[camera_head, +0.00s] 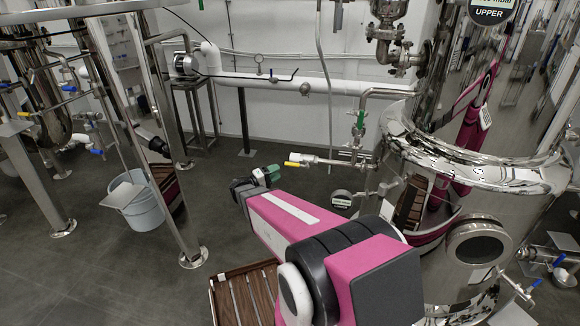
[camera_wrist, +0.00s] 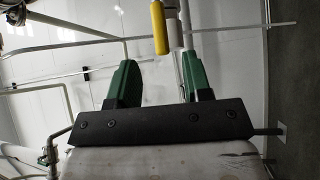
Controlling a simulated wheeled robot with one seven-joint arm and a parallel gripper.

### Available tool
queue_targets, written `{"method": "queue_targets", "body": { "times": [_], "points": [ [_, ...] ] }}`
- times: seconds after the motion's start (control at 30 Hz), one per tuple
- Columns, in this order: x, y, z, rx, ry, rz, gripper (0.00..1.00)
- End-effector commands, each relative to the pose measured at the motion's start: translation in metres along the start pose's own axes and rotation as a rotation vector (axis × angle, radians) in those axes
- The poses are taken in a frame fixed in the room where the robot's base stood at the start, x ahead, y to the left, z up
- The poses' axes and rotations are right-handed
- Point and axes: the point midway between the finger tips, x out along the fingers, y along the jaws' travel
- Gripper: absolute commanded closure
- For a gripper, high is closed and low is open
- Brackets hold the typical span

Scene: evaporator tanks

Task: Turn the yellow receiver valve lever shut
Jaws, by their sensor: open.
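The yellow receiver valve lever (camera_head: 292,164) sits on a thin horizontal pipe left of the large steel tank. In the wrist view the yellow lever (camera_wrist: 158,28) points down the picture towards my fingers, with a pale pipe or valve part beside it on the right. My gripper (camera_head: 272,172) is just left of the lever in the head view. In the wrist view my gripper (camera_wrist: 160,68) is open, its two green fingers apart and nothing between them. The lever lies beyond the fingertips, roughly in line with the gap, nearer its middle. I see no contact.
The polished tank (camera_head: 475,165) stands close on the right. A vertical pipe with a green-handled valve (camera_head: 359,122) rises beside the lever. A round gauge or tag (camera_head: 341,199) hangs below. A bucket (camera_head: 140,200) and steel frame legs stand left on open floor.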

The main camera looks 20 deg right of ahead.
Motion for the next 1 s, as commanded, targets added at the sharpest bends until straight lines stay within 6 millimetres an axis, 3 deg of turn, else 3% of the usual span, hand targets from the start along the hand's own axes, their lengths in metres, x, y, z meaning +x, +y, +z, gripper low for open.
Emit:
{"method": "queue_targets", "body": {
  "times": [0.3,0.5,0.93,0.97,1.0],
  "points": [
    [0.055,0.0,0.0,-0.001,-0.003,-0.001,0.55],
    [0.078,0.0,0.0,-0.001,-0.001,0.0,0.55],
    [0.087,0.0,0.0,-0.001,0.0,-0.001,0.55],
    [0.087,0.0,0.0,-0.001,-0.001,-0.002,0.58],
    [0.087,0.0,0.0,-0.001,-0.001,-0.002,0.71]
  ]
}}
